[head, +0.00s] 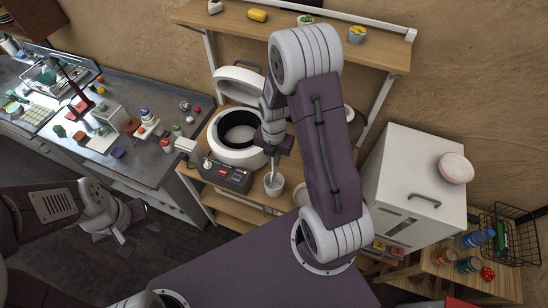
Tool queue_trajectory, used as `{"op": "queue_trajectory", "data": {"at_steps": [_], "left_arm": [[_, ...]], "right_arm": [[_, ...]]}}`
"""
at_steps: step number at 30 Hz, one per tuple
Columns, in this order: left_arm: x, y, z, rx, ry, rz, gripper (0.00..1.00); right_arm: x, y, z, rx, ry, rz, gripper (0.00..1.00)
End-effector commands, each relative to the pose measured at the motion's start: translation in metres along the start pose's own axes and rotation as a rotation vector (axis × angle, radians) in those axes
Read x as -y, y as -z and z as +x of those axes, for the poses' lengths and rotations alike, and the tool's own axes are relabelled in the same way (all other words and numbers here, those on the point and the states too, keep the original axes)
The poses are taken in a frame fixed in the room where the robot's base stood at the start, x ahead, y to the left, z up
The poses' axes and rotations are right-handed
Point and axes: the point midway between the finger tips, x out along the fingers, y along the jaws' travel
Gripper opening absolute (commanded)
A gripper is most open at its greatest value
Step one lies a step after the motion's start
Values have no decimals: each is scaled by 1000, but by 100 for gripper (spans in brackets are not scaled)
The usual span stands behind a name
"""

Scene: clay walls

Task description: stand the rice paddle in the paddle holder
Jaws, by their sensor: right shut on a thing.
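The rice paddle (273,167) is a thin pale piece hanging upright below my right gripper (273,153). The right gripper is shut on its upper part. The paddle holder (274,187) is a small whitish cup on the shelf in front of the rice cooker. The paddle's lower end is at the cup's mouth and looks to be inside it; I cannot tell how deep. My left gripper (128,236) is at the lower left over the dark floor, away from both, with its fingers apart and empty.
The rice cooker (226,153) stands open just behind the holder, its lid raised. A dark control box (226,176) is left of the holder. A white fridge (398,190) with a pink bowl (456,168) on top stands right. A cluttered counter (165,165) is left.

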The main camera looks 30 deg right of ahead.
Motion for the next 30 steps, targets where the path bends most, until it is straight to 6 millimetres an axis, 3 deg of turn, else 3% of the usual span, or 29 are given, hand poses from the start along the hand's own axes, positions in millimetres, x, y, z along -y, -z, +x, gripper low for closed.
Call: {"op": "queue_trajectory", "data": {"at_steps": [15,27,30], "left_arm": [[1,-4,43,0,0,0,36],[1,-5,46,0,0,0,36],[1,-5,46,0,0,0,36]], "right_arm": [[0,0,54,0,0,0,0],[0,-1,60,1,-1,0,0],[0,0,60,1,-1,0,34]]}}
